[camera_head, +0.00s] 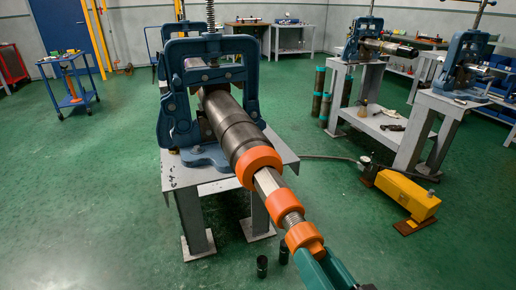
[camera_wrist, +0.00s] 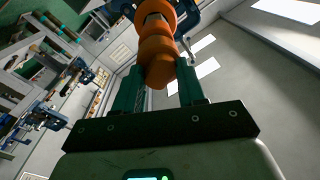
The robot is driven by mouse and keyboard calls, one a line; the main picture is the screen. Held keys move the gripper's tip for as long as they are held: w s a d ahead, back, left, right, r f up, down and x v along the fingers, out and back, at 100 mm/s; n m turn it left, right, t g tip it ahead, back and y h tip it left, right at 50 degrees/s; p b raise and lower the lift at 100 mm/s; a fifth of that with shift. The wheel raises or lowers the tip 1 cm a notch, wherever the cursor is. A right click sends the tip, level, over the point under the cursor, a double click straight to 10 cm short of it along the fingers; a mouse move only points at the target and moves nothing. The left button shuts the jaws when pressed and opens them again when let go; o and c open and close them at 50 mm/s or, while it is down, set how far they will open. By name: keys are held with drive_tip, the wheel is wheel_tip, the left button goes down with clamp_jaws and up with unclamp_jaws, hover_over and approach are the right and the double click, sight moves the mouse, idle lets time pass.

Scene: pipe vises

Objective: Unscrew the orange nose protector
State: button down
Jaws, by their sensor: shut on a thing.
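A dark steel tool is clamped level in a blue pipe vise (camera_head: 170,100), its front end pointing toward me. It carries a large orange ring (camera_head: 258,165), then a bare steel shaft (camera_head: 267,182) and a smaller orange collar (camera_head: 283,207). Bare threads (camera_head: 292,219) show between that collar and the orange nose protector (camera_head: 303,237) at the front end. My gripper (camera_head: 312,256), with teal fingers, is shut on the nose protector from the front, in line with the tool. In the wrist view the nose protector (camera_wrist: 157,62) sits between the two fingers (camera_wrist: 158,88).
The vise stands on a grey table (camera_head: 285,158). A yellow pump (camera_head: 407,194) with a hose lies on the floor to the right. Two small dark cups (camera_head: 262,266) stand below the tool. More vises (camera_head: 360,40) stand at right.

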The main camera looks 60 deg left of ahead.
drive_tip(key=shift+s+d+b, duration=0.15)
drive_tip(key=shift+d+b, duration=0.05)
drive_tip(key=shift+d, duration=0.85)
drive_tip(key=shift+s+d+b, duration=0.1)
drive_tip(key=shift+d+b, duration=0.1)
drive_tip(key=shift+d, duration=0.8)
